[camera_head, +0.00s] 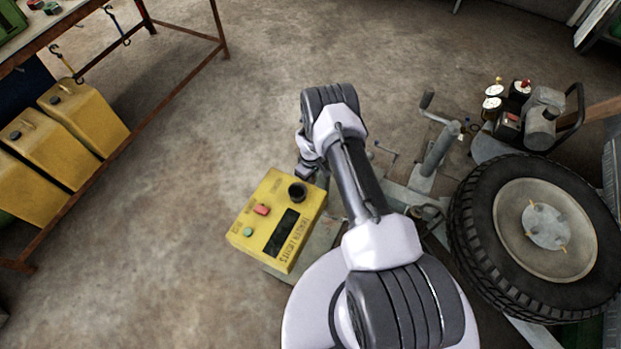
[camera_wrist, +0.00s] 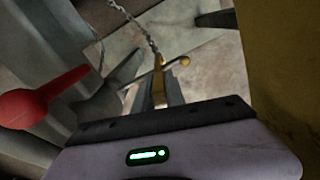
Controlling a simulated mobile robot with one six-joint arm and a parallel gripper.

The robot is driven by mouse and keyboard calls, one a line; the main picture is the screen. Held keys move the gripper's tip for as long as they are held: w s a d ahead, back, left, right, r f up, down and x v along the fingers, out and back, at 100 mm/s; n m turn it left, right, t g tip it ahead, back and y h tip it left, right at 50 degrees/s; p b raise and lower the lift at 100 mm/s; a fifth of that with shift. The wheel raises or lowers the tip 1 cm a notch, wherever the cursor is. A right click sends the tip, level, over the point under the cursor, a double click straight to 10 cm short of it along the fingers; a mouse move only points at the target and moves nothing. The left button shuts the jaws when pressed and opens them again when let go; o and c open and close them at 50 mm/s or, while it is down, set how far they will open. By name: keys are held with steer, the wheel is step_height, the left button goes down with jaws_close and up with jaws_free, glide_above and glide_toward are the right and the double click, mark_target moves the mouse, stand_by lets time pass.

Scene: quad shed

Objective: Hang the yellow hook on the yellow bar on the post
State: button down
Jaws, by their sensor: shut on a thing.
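In the wrist view my gripper (camera_wrist: 162,92) is shut on a narrow yellow piece (camera_wrist: 158,84), which looks like the yellow hook. A metal chain (camera_wrist: 140,24) runs from its upper end to the top of the picture. A thin bar with a yellow ball end (camera_wrist: 183,61) crosses right by the held piece. I cannot tell whether the hook touches or hangs on this bar. In the head view my gripper (camera_head: 306,172) is beside the yellow control box, its fingertips and the hook mostly hidden. I cannot surely pick out the post.
The yellow control box (camera_head: 275,225) stands close by and fills the right of the wrist view (camera_wrist: 285,60). A red handle (camera_wrist: 40,104) is at left there. A tyre (camera_head: 540,235) and a gauge unit (camera_head: 535,118) are at right. Yellow cans (camera_head: 82,115) stand far left.

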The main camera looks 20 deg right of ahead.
steer(key=shift+f, duration=0.95)
steer(key=c, duration=0.8)
jaws_free()
steer(key=shift+c, duration=0.2)
step_height(320, 180, up, 9)
steer(key=p, duration=0.6)
